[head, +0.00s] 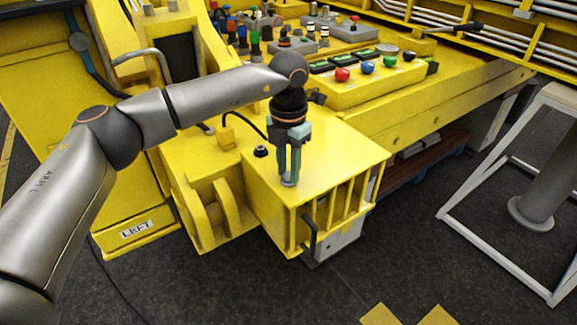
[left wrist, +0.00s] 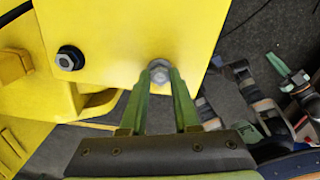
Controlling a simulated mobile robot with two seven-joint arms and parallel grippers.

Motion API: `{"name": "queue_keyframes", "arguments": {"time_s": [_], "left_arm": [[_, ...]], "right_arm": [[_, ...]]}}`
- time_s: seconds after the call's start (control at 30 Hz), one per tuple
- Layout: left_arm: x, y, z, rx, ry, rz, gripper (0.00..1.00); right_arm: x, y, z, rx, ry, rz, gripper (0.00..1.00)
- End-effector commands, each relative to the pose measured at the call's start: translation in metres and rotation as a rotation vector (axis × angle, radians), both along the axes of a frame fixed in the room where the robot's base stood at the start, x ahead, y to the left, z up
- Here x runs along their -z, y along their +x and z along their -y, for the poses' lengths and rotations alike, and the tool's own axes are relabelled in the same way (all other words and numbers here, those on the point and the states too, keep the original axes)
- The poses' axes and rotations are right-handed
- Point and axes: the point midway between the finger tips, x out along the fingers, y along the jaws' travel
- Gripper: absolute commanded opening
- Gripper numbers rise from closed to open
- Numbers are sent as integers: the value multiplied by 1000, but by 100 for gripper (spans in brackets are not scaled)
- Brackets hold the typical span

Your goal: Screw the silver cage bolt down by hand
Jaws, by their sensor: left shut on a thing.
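The silver cage bolt (head: 288,182) stands in the yellow top plate of the cage block (head: 335,160), near its front edge. Its hex head (left wrist: 159,65) also shows in the left wrist view, near the plate's edge. My left gripper (head: 289,178) points straight down from above, and its green fingers are shut on the bolt head. In the left wrist view the two fingertips (left wrist: 160,72) meet the head from both sides. The bolt's shank is hidden below the head. What looks like my right gripper (left wrist: 280,66) shows small at the right of the left wrist view, its fingers unclear.
A black bolt (head: 261,151) sits behind and left on the same plate. A yellow button box (head: 360,80) and several coloured parts stand on the deck behind. A black handle (head: 309,236) hangs at the block's front. A white-framed stand (head: 470,240) is at the right.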

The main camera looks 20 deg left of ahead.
Motion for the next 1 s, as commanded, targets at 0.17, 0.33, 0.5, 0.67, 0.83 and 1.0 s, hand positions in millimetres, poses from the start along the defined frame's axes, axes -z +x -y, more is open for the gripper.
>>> {"name": "queue_keyframes", "arguments": {"time_s": [0.17, 0.33, 0.5, 0.67, 0.83, 1.0], "left_arm": [[-2, 0, 0, 166, 0, 2, 0], [-2, 1, 0, 328, -2, 3, 0], [-2, 1, 0, 489, -1, 3, 0], [-3, 1, 0, 641, 0, 4, 0], [-3, 1, 0, 802, 0, 5, 0], [-3, 1, 0, 964, 1, 6, 0]], "right_arm": [[-1, -1, 0, 1, 0, -1, 0], [-2, -1, 1, 1, 0, -2, 0], [-2, -1, 1, 2, -1, -2, 0], [-3, -1, 1, 2, -1, -3, 0], [-3, -1, 1, 2, -1, -3, 0], [-4, -1, 1, 3, -1, -3, 0]]}}
